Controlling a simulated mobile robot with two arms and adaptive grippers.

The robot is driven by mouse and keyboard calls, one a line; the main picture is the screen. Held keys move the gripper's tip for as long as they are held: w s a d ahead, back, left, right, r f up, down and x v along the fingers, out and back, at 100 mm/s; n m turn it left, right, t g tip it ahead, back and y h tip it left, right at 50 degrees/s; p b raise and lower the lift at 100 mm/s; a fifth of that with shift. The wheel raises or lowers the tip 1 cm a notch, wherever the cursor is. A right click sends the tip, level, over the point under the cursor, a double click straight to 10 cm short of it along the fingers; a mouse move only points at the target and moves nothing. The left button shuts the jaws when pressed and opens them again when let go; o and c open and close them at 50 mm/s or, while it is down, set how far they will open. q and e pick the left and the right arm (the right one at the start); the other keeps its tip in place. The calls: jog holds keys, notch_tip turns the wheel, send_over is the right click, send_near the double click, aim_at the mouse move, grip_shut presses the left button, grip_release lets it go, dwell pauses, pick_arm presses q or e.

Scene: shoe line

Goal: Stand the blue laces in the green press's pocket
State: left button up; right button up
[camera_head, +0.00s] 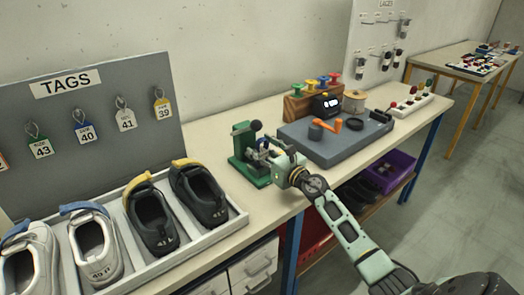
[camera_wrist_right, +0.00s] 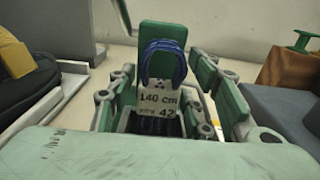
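The blue laces (camera_wrist_right: 165,62) are a looped bundle with a tag reading "140 cm, size 42". In the right wrist view they stand upright in front of the green press's (camera_wrist_right: 162,33) tall plate. My left gripper is out of view.
A grey block (camera_head: 335,145) with an orange-handled device stands right of the press. A wooden rack (camera_head: 297,107) with coloured spools is behind it. A tray (camera_head: 232,222) of several shoes lies to the left, under the TAGS board (camera_head: 95,110).

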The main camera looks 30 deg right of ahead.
jog(key=shift+o, duration=0.8)
jog(key=shift+s, duration=0.1)
jog(key=s, duration=0.8)
jog(key=s+d, duration=0.1)
jog(key=s, duration=0.3)
jog(key=shift+w, duration=0.1)
